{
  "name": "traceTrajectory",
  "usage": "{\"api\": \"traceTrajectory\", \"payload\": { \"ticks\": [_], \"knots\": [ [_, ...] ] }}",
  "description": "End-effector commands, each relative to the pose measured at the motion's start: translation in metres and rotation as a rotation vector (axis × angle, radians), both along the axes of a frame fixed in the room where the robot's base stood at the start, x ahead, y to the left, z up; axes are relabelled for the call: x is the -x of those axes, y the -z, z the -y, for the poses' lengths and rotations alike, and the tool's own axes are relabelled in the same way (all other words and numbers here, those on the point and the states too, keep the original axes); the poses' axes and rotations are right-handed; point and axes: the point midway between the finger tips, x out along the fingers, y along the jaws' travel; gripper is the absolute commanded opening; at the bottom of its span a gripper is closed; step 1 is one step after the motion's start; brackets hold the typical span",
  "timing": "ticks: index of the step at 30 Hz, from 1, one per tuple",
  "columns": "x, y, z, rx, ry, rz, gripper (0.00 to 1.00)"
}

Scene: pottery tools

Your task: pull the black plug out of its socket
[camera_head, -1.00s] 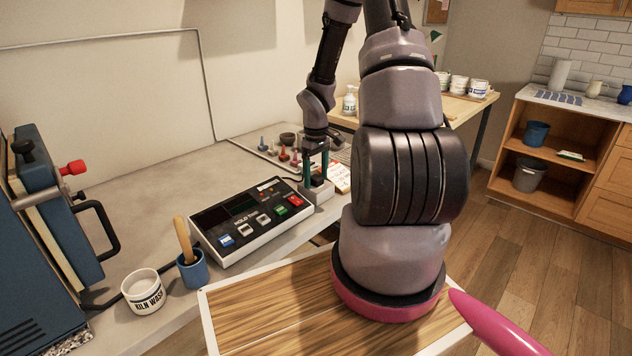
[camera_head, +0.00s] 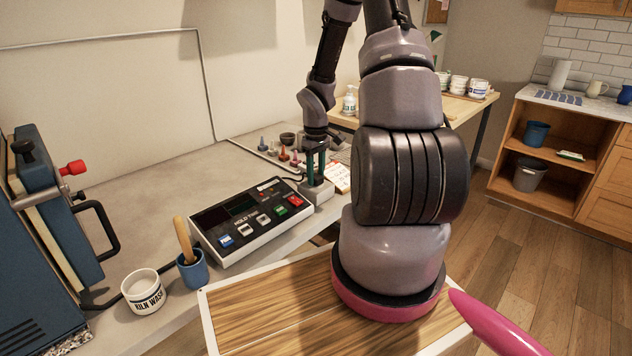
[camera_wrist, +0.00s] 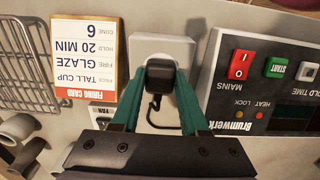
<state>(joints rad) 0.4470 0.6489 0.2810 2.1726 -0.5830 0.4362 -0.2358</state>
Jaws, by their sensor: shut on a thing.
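The black plug (camera_wrist: 160,72) sits between the two teal fingers of my gripper (camera_head: 317,181) in the wrist view, with its dark cord trailing below. My gripper is shut on the plug. The white socket block (camera_wrist: 166,46) lies right behind the plug in the wrist view. In the head view the socket block (camera_head: 319,193) stands beside the control panel, just under my fingertips. There the fingers mostly hide the plug. I cannot tell whether the plug's pins are inside the socket.
The control panel (camera_head: 250,222) stands left of the socket, close to the fingers. A firing card (camera_wrist: 85,60) lies on the socket's other side. Small bottles and tools are behind. A kiln wash jar (camera_head: 143,292) and a blue cup (camera_head: 192,268) are at the front left.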

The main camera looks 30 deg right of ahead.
Motion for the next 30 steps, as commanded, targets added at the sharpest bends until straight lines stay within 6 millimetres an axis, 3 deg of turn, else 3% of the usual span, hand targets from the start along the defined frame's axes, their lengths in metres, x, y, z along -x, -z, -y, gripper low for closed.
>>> {"api": "traceTrajectory", "payload": {
  "ticks": [30],
  "knots": [
    [0.0, -0.041, 0.0, 0.001, 0.0, 0.001, 0.0]
  ]
}}
